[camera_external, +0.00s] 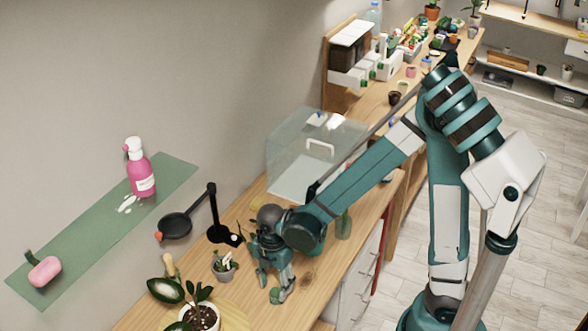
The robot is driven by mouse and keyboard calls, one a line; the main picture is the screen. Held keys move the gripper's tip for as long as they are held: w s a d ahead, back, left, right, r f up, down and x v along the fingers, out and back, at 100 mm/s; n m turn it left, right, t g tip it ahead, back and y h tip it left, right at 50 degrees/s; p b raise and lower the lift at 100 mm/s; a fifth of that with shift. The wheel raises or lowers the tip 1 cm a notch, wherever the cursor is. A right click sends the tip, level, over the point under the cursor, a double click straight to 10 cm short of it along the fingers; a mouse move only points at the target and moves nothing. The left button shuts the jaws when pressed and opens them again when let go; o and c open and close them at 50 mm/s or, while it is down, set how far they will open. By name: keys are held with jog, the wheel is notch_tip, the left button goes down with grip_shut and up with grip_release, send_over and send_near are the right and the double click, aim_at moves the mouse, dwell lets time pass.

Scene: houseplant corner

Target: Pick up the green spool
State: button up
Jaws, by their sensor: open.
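My gripper (270,287) is over the wooden counter (318,257), pointing down. Its teal fingers are apart, with the tips close to the counter top. I cannot make out a green spool with certainty. A green, upright, bottle-like thing (344,224) stands to the right of my gripper, partly hidden by my forearm. Whether anything sits between the fingertips is too small to tell.
A small grey plant pot (224,270) stands close left of my gripper. A white potted plant (204,318) is at the front. A black stand (214,212) and a clear box (290,155) are behind. Bare counter lies right of the fingers.

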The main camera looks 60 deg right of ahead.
aim_at(276, 292)
jog(key=shift+f, duration=0.1)
jog(key=shift+s+d+f+b, duration=0.1)
jog(key=shift+f+b, duration=0.15)
jog(key=shift+f, duration=1)
jog(key=shift+s+f+b, duration=0.1)
jog(key=shift+f+b, duration=0.1)
jog(key=shift+f, duration=1)
jog(key=c, duration=1)
